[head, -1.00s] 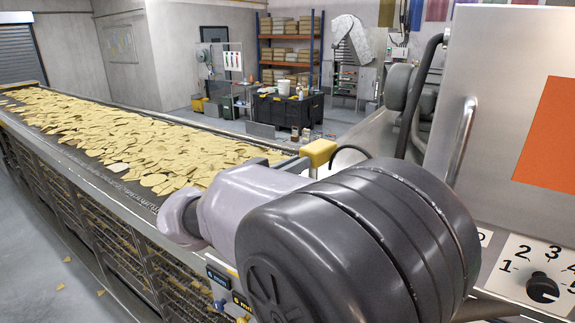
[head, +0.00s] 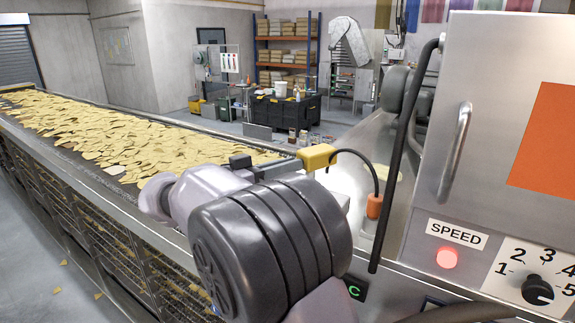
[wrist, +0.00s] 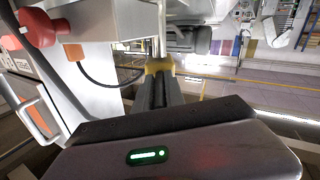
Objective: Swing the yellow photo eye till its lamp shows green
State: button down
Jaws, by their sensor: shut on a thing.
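The yellow photo eye (head: 317,157) stands at the conveyor's right edge, with a black cable curving from it to an orange plug. My gripper (head: 293,164) reaches it from the left in the head view, its dark fingers shut on the eye's near end. In the wrist view the photo eye (wrist: 158,66) sits at the tips of my closed gripper (wrist: 158,82). I cannot make out the eye's own lamp in either view. The green light strip in the wrist view is on my own gripper's housing.
The conveyor's chips (head: 130,135) lie left of the eye. At right, a steel cabinet (head: 480,110) carries a handle, a red lamp (head: 447,258) labelled SPEED and a numbered dial (head: 537,290). The orange plug (head: 374,206) and its cable are close to my gripper.

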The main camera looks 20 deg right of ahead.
jog(key=shift+r, duration=0.1)
jog(key=c, duration=1.4)
grip_release()
jog(key=s+a, duration=0.3)
jog(key=a, duration=1.4)
